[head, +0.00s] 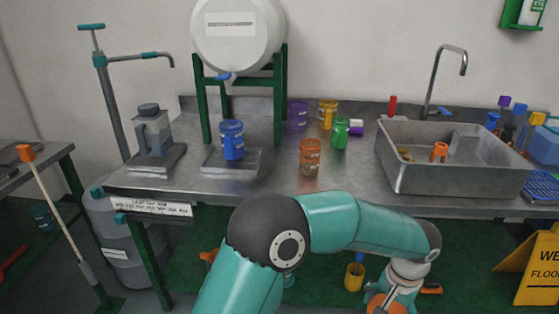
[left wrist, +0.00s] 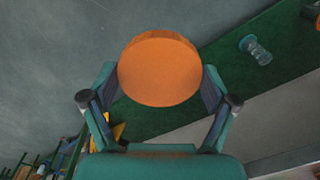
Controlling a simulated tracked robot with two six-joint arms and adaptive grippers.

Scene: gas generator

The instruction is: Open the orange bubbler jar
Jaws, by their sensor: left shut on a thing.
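My left gripper (head: 388,302) is low in front of the bench at the bottom edge of the head view, partly cut off. In the left wrist view my left gripper (left wrist: 160,84) is shut on a round orange lid-like thing (left wrist: 158,68), one finger on each side. Its flat face is toward the camera, so I cannot tell whether a jar body is below it. An orange jar (head: 310,157) stands upright on the steel bench, near its front edge. I cannot tell from here whether its top is open. My right gripper is not in view.
Blue (head: 232,140), green (head: 340,133), yellow (head: 328,114) and purple (head: 297,114) jars stand on the bench (head: 255,189). A yellow floor sign (head: 538,265) stands lower right.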

